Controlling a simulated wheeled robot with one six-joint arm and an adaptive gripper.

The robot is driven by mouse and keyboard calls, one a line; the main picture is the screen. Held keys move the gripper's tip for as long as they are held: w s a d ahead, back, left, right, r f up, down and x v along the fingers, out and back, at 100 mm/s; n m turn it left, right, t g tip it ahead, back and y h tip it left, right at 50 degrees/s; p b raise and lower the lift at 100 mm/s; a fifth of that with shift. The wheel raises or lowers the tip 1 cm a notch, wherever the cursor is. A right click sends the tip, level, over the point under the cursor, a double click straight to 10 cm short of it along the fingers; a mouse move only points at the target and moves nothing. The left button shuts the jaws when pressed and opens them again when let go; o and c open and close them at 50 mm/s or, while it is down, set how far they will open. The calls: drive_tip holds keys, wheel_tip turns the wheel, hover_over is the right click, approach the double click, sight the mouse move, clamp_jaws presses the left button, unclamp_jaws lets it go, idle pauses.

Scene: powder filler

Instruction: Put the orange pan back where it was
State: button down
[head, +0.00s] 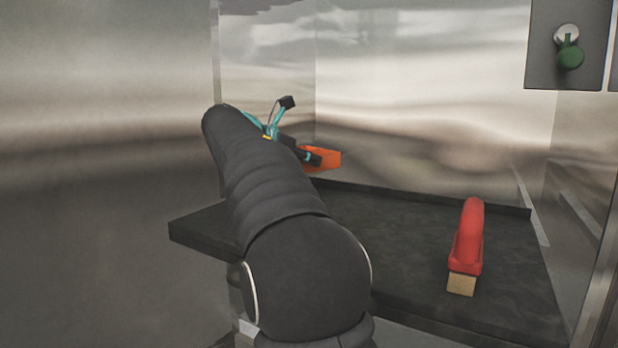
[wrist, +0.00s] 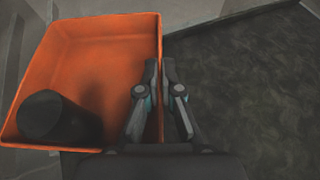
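The orange pan (wrist: 85,75) is an open, shallow rectangular tray that fills the left half of the wrist view. In the head view its orange side (head: 323,158) shows past my arm, near the back wall; the rest is hidden. My gripper (wrist: 160,68) has one finger inside the pan and one outside, closed on its right wall. A dark cylinder (wrist: 50,115) shows within the pan's outline at lower left; I cannot tell whether it rests on the pan floor.
A dark shelf (head: 400,250) with a low back lip lies below. A red-handled brush (head: 468,240) with a tan end lies on its right part. A green knob (head: 570,56) is on a grey panel at upper right. Metal walls stand at the left and back.

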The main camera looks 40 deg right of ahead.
sight(308, 172)
drive_tip(key=shift+a+f, duration=0.15)
drive_tip(key=shift+f, duration=1.9)
drive_tip(key=shift+f, duration=0.2)
drive_tip(key=c, duration=1.3)
unclamp_jaws()
drive_tip(key=shift+a+r, duration=0.1)
drive_tip(key=shift+r, duration=0.15)
drive_tip(key=v, duration=1.1)
drive_tip(key=shift+a+r, duration=0.1)
drive_tip(key=shift+a, duration=0.3)
